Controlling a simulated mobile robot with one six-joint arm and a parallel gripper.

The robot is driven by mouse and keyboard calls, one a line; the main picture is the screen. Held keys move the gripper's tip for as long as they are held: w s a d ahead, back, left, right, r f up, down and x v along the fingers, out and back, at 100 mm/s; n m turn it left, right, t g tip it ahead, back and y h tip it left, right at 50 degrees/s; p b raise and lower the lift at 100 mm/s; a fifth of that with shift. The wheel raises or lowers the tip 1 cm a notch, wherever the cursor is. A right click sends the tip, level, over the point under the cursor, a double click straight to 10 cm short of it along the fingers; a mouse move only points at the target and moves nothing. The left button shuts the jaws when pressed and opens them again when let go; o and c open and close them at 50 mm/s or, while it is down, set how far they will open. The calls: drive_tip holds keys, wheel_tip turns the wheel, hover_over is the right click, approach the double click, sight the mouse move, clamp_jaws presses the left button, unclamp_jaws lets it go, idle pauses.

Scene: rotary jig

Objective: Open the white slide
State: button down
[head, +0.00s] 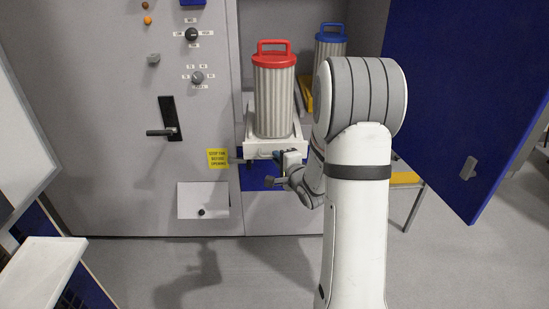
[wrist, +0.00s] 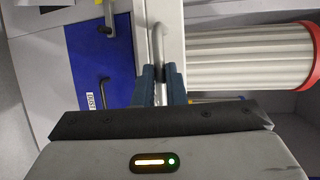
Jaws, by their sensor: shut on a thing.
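The white slide (head: 258,148) is a tray at the cabinet opening, carrying an upright ribbed canister (head: 274,98) with a red lid and handle. In the wrist view, turned sideways, the white slide front (wrist: 172,22) and the ribbed canister (wrist: 245,58) show. A grey metal bar handle (wrist: 158,40) is on the slide front. My gripper (head: 281,160) is at the slide's front; in the wrist view its blue fingers (wrist: 160,86) are closed around the handle.
A blue-lidded canister (head: 330,43) stands behind on a yellow slide (head: 306,92). The blue door (head: 455,100) stands open at the right. A blue panel (wrist: 98,62) with a handle is below the slide. The floor (head: 262,272) in front is clear.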

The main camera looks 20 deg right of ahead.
drive_tip(key=shift+s+d, duration=0.2)
drive_tip(key=shift+s, duration=0.3)
drive_tip(key=c, duration=1.7)
unclamp_jaws()
drive_tip(key=shift+o, duration=1.1)
drive_tip(key=shift+a, duration=0.1)
drive_tip(key=s+r, duration=0.1)
drive_tip(key=s, duration=0.6)
drive_tip(key=shift+s+d+r+p, duration=0.2)
drive_tip(key=shift+s+d+p, duration=0.15)
